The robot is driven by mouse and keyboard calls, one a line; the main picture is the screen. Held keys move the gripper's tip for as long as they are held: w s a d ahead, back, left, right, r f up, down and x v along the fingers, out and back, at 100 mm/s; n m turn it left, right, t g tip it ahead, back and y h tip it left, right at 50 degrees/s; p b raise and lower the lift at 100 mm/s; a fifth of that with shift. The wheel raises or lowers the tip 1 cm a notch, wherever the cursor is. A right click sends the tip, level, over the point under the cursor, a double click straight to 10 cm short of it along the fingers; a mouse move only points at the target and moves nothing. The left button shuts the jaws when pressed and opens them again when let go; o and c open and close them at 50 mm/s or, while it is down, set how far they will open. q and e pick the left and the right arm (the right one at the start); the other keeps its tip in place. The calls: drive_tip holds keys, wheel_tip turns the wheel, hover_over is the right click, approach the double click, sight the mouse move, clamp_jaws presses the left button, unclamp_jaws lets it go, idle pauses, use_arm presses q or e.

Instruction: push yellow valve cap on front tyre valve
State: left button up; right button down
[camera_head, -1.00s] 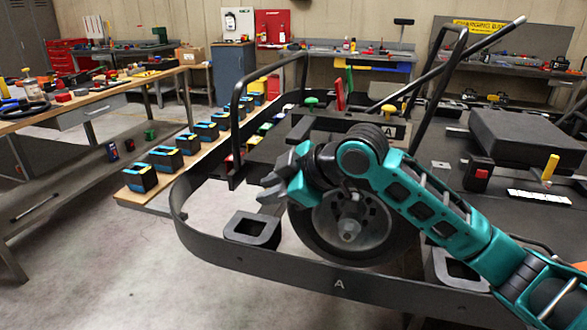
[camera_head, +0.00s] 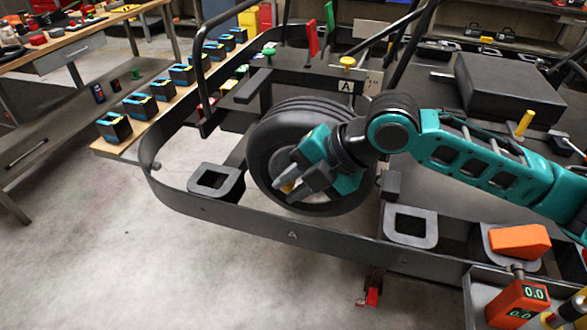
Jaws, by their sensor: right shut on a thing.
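My right gripper (camera_head: 286,190) is in front of the front wheel, its fingers pointing left and down. It is shut on the yellow valve cap (camera_head: 288,187), of which only a small yellow-orange patch shows between the fingertips. The black front tyre (camera_head: 268,143) stands upright behind the gripper, inside the kart's bumper rail. The gripper and forearm cover much of the wheel's hub. I cannot make out the tyre valve, nor whether the cap touches it. My left gripper is not in view.
The dark bumper rail (camera_head: 250,225) curves around the wheel, with square black brackets (camera_head: 215,181) beside it. An orange block (camera_head: 519,241) and a red gauge (camera_head: 517,303) sit at the lower right.

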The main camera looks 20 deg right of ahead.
drive_tip(key=shift+a, duration=0.1)
idle(0.3)
drive_tip(key=shift+w+d+f, duration=0.2)
drive_tip(key=shift+w+d, duration=0.35)
drive_tip(key=shift+w, duration=0.25)
drive_tip(key=shift+w+d+f, duration=0.2)
drive_tip(key=shift+w+d, duration=0.35)
drive_tip(key=shift+w, duration=0.2)
drive_tip(key=shift+w+d+f, duration=0.2)
drive_tip(key=shift+w+d, duration=0.35)
drive_tip(key=shift+w, duration=0.25)
drive_tip(key=shift+w+d+f, duration=0.1)
drive_tip(key=shift+w+d, duration=0.3)
drive_tip(key=shift+w, duration=0.2)
drive_tip(key=shift+w+d+f, duration=0.1)
drive_tip(key=shift+w+d, duration=0.25)
drive_tip(key=shift+w, duration=0.2)
drive_tip(key=shift+s+a, duration=0.15)
drive_tip(key=shift+s, duration=0.05)
drive_tip(key=shift+s+a+r, duration=0.15)
drive_tip(key=shift+s+a, duration=0.25)
drive_tip(key=shift+s, duration=0.2)
drive_tip(key=shift+g+h, duration=0.3)
drive_tip(key=shift+h, duration=0.1)
idle(1.1)
drive_tip(key=shift+w+d, duration=0.5)
drive_tip(key=shift+w, duration=0.3)
drive_tip(key=c, duration=0.9)
unclamp_jaws()
